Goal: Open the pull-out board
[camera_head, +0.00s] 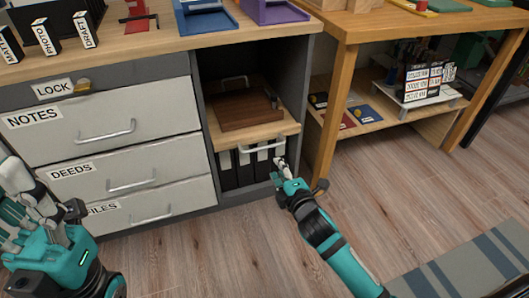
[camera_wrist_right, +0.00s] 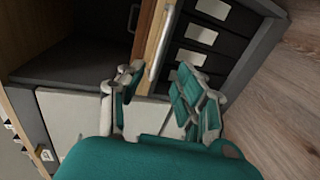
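The pull-out board (camera_head: 232,139) is a light wooden shelf in the open bay of the grey desk, with a silver bar handle (camera_head: 265,147) on its front edge. In the right wrist view the board's edge (camera_wrist_right: 146,35) and handle (camera_wrist_right: 159,48) lie ahead, between the lines of my fingers. My right gripper (camera_head: 281,168) is just below and in front of the handle's right end. In the wrist view the right gripper (camera_wrist_right: 155,88) is open and empty, its fingers apart. My left gripper (camera_head: 28,205) is at lower left, away from the board; its opening is unclear.
A dark brown wooden box or tray (camera_head: 245,110) rests on the board. Black binders (camera_head: 240,170) stand below it. Drawers labelled NOTES (camera_head: 105,125), DEEDS and FILES are left. A wooden table leg (camera_head: 331,125) stands close on the right. Floor in front is clear.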

